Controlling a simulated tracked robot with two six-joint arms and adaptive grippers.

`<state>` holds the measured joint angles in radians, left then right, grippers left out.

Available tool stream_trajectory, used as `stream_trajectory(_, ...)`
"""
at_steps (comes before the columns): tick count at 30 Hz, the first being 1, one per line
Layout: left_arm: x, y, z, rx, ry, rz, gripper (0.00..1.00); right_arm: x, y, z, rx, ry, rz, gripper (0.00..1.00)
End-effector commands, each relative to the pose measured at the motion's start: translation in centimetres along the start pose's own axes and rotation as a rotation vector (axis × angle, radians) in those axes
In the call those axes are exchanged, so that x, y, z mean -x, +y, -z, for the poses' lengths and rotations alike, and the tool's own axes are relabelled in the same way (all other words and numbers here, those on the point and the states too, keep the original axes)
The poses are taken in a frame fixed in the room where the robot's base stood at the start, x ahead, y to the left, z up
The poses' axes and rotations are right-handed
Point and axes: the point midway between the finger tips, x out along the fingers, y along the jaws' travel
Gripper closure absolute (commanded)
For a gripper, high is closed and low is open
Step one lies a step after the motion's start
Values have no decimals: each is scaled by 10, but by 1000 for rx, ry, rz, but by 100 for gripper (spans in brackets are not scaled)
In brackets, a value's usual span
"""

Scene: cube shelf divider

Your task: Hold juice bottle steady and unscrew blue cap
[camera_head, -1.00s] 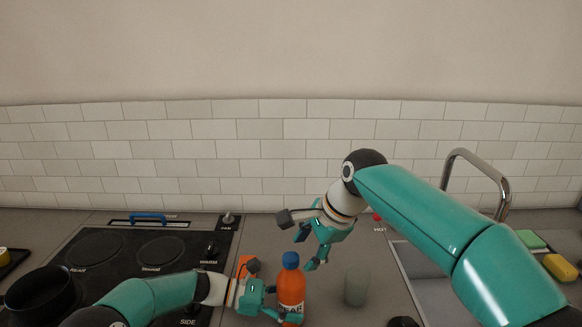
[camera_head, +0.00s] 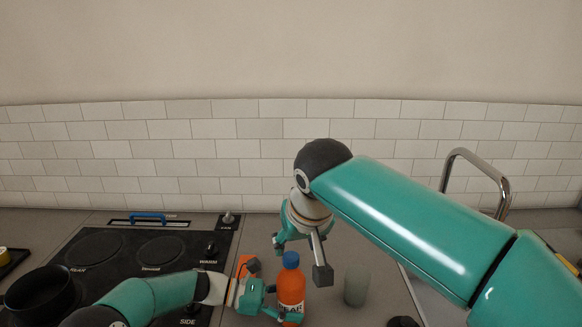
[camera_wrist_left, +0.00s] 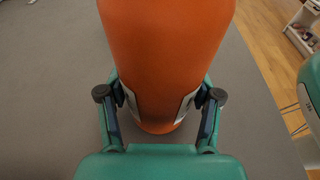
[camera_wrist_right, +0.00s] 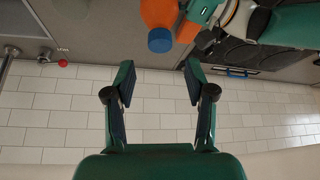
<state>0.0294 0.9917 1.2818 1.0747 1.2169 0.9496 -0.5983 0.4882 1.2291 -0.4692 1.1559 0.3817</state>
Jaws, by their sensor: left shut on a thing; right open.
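The orange juice bottle (camera_head: 291,290) stands upright on the counter with its blue cap (camera_head: 290,260) on top. My left gripper (camera_head: 276,312) is shut on the lower part of the bottle; the left wrist view shows both fingers against the sides of the orange body (camera_wrist_left: 165,60). My right gripper (camera_head: 295,245) is behind and above the cap, apart from it; its fingertips are partly hidden by the arm. In the right wrist view the open fingers (camera_wrist_right: 158,80) have nothing between them, and the blue cap (camera_wrist_right: 160,40) lies beyond the tips.
A grey-green cup (camera_head: 356,286) stands right of the bottle. An orange item (camera_head: 245,262) is behind my left gripper. The black stove (camera_head: 130,262) with a dark pot (camera_head: 40,291) is at left. A sink tap (camera_head: 480,170) is at right.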

Motion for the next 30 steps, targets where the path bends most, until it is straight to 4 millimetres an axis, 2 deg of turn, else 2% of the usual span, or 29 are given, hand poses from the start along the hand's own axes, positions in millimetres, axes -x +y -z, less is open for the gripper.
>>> stream_trajectory(9,0,0,-1,-1,-1,0,77,-44,0,-1,-1,-5,0,45)
stream_trajectory(15,0,0,-1,-1,-1,0,77,-66,0,-1,-1,-4,0,45)
stream_trajectory(21,0,0,-1,-1,-1,0,77,-77,0,-1,-2,-3,0,45)
stream_trajectory(30,0,0,-1,-1,-1,0,77,-78,0,0,-2,-2,0,45)
